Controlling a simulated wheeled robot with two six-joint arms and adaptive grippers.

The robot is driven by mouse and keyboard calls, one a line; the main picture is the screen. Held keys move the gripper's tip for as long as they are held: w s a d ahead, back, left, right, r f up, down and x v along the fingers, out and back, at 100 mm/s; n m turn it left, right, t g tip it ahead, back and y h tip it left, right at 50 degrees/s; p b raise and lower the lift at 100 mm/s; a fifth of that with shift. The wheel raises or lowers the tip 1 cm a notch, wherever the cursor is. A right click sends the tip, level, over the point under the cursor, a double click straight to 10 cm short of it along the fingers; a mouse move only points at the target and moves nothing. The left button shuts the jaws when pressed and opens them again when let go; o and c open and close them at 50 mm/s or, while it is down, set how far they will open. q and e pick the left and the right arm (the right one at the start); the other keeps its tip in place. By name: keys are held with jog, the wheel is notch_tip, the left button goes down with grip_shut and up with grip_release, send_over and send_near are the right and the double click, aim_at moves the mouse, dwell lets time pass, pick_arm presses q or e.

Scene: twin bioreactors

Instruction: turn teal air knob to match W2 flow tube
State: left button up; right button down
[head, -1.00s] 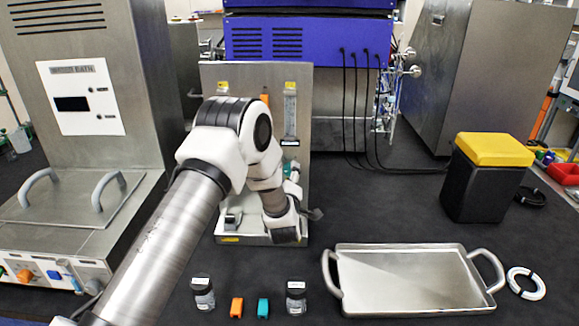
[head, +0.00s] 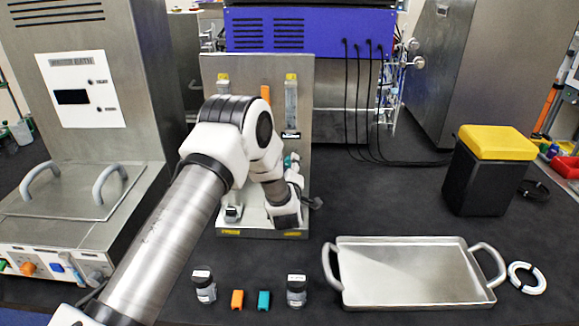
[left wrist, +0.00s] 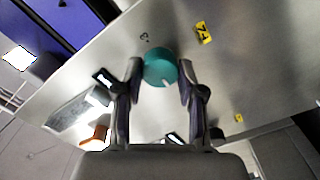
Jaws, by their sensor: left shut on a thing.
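The teal air knob (left wrist: 160,67) sits on the metal panel between the two fingertips of my left gripper (left wrist: 160,80), which is shut on it. A pale mark shows near the knob's lower edge. In the head view a bit of teal (head: 291,160) shows beside my left arm, which hides most of the gripper. The right flow tube (head: 291,105) stands upright on the panel above it, with a yellow tag on top; its float level is too small to read. A yellow label (left wrist: 203,33) lies near the knob. My right gripper is out of view.
The panel (head: 240,70) stands on a base plate.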

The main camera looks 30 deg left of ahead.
pick_arm(q)
jog(key=shift+r, duration=0.1)
jog(key=m+b, duration=0.1)
jog(key=m, duration=0.2)
jog(key=shift+w+b, duration=0.1)
jog(key=shift+b, duration=0.25)
jog(key=m, duration=0.2)
jog(key=shift+m+b, duration=0.4)
jog(key=m, duration=0.2)
jog(key=shift+r+m+b, duration=0.1)
jog(key=shift+m+b, duration=0.2)
jog(key=m+p, duration=0.1)
jog(key=m, duration=1.4)
jog(key=shift+w+p, duration=0.1)
jog(key=shift+p, duration=0.25)
